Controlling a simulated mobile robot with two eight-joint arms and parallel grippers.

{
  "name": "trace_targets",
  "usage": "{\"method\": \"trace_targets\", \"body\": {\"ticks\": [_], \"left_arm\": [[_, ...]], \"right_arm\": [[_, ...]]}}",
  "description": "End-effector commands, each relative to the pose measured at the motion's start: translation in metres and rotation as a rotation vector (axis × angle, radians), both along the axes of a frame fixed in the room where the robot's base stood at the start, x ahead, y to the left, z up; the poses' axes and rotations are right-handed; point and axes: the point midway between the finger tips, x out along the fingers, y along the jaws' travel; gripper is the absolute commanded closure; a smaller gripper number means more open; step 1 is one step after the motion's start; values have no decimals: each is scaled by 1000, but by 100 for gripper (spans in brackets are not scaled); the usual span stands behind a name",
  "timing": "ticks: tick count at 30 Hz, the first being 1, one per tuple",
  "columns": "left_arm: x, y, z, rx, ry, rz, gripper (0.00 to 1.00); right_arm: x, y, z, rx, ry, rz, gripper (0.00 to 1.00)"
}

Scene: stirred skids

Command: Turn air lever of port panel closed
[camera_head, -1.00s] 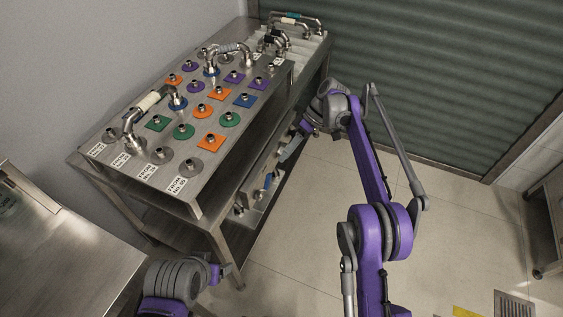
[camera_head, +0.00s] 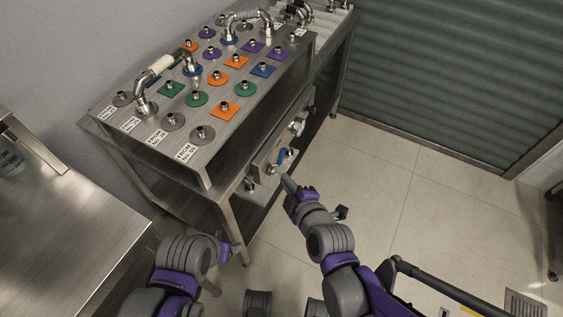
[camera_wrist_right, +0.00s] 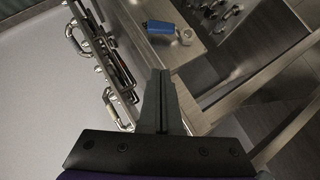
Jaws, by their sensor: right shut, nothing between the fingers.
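The port panel (camera_head: 265,157) is a steel plate on the side of the steel bench, below the top. A lever with a blue handle (camera_head: 281,155) sits on it; the handle also shows in the right wrist view (camera_wrist_right: 163,27), beyond the fingertips and apart from them. I cannot read a label saying which lever is for air. My right gripper (camera_head: 287,182) is shut and empty, just in front of and below the blue handle. Its closed fingers show in the right wrist view (camera_wrist_right: 158,80). My left gripper (camera_head: 237,250) shows only in part at the bottom, and its fingers are unclear.
A second steel table (camera_head: 70,230) stands at the left. Floor (camera_head: 400,200) is clear to the right, up to a green shutter (camera_head: 450,70).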

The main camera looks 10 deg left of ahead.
Motion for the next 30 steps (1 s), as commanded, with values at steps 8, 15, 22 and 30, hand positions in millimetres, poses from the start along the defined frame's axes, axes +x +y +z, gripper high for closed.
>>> {"method": "trace_targets", "body": {"ticks": [8,15,22,30], "left_arm": [[1,0,-5,0,2,0,24],[1,0,-14,0,5,0,24],[2,0,-21,0,7,0,24],[3,0,-37,0,13,0,24]], "right_arm": [[-5,1,-1,-7,-69,4,100],[31,22,-18,-7,-67,4,100],[70,43,-37,-6,-65,3,100],[91,32,-51,-6,-64,2,100]]}}
